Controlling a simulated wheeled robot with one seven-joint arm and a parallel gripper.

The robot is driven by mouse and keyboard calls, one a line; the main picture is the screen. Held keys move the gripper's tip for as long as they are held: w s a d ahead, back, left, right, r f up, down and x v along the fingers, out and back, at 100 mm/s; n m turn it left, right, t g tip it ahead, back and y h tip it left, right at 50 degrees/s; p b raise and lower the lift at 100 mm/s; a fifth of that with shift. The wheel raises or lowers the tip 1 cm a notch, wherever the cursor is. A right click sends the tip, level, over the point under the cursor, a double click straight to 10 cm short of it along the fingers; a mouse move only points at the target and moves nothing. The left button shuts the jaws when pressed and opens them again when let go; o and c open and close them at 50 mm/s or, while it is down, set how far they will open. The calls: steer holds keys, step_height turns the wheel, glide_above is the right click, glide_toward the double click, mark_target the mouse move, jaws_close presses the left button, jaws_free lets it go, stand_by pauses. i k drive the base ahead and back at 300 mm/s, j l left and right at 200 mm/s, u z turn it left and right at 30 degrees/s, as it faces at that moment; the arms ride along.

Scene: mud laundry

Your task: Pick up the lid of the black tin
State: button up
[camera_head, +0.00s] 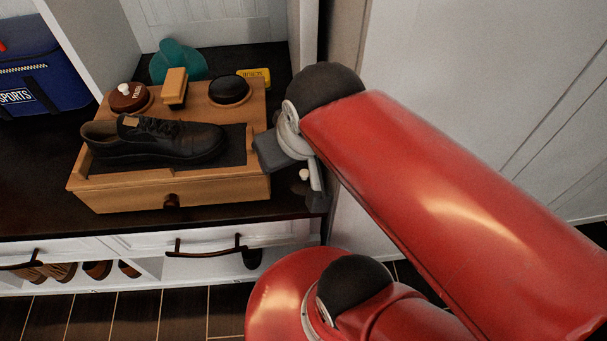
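The black tin (229,92) is a low round tin at the back right of a wooden shoe-care box (120,192). Its dark top (229,86) looks like a lid in place, with a thin orange-brown band showing below. My gripper (290,172) is a grey piece at the end of my red arm, beside the right side of the box. It is to the right of the tin and nearer the camera, apart from it. The wrist hides part of the gripper, and I cannot make out the gap between its fingers. Nothing shows held in it.
A black shoe (165,141) lies on the box. A brown round tin with a white knob (129,97) and a wooden brush (174,87) stand behind it. A yellow item (256,77) and a teal object (177,61) lie behind the box. A blue bag (40,70) sits left.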

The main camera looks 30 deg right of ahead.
mark_target(297, 181)
steer(key=k+j+z, duration=0.25)
steer(key=z, duration=0.2)
steer(key=k+j+z, duration=0.15)
steer(key=z, duration=0.25)
steer(key=k+z, duration=0.45)
steer(key=i, duration=0.05)
